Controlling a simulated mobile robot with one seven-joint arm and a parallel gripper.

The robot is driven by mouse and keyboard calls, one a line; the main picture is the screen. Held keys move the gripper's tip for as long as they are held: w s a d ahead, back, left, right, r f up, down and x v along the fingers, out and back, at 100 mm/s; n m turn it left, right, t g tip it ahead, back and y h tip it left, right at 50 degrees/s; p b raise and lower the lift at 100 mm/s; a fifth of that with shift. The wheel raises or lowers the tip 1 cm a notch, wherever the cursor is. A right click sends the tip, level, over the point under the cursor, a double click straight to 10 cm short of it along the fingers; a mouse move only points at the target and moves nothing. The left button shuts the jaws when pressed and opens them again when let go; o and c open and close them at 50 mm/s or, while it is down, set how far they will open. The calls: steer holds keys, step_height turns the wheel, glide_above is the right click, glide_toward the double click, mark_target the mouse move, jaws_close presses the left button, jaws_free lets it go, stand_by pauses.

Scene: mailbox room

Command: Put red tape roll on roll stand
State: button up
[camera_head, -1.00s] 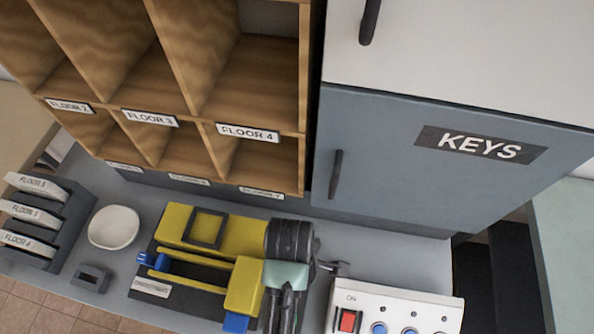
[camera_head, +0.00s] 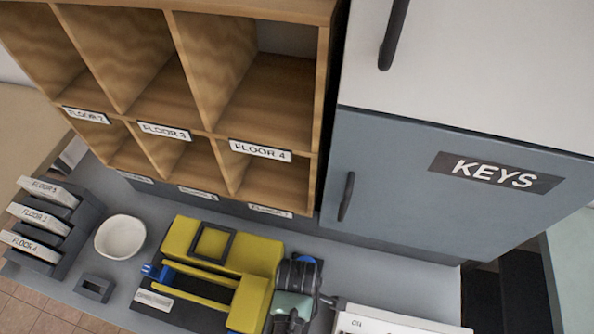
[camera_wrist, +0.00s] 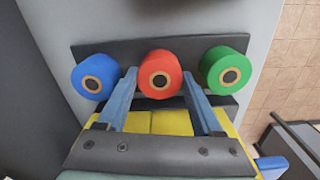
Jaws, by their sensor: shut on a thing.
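The red tape roll (camera_wrist: 160,75) is in the wrist view, between the two blue fingers of my gripper (camera_wrist: 160,84), which is shut on it. A blue roll (camera_wrist: 95,76) is to its left and a green roll (camera_wrist: 225,70) to its right. All three line up in front of a dark roll stand (camera_wrist: 118,47). I cannot tell whether the red roll rests on the stand. In the head view my gripper is at the bottom centre, right of the yellow machine, and hides the red roll. A bit of blue (camera_head: 308,259) shows behind my arm.
The yellow machine (camera_head: 235,246) stands left of my arm. A control panel (camera_head: 385,322) is to the right. The pigeonhole shelf (camera_head: 210,125) and the grey KEYS cabinet (camera_head: 440,215) rise behind. A white bowl (camera_head: 120,236) and a labelled tray rack (camera_head: 42,228) stand at left.

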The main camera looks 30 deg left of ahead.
steer(key=o, duration=1.4)
steer(key=shift+f, duration=0.1)
step_height(320, 180, up, 12)
steer(key=shift+r+p, duration=0.2)
steer(key=shift+p, duration=0.3)
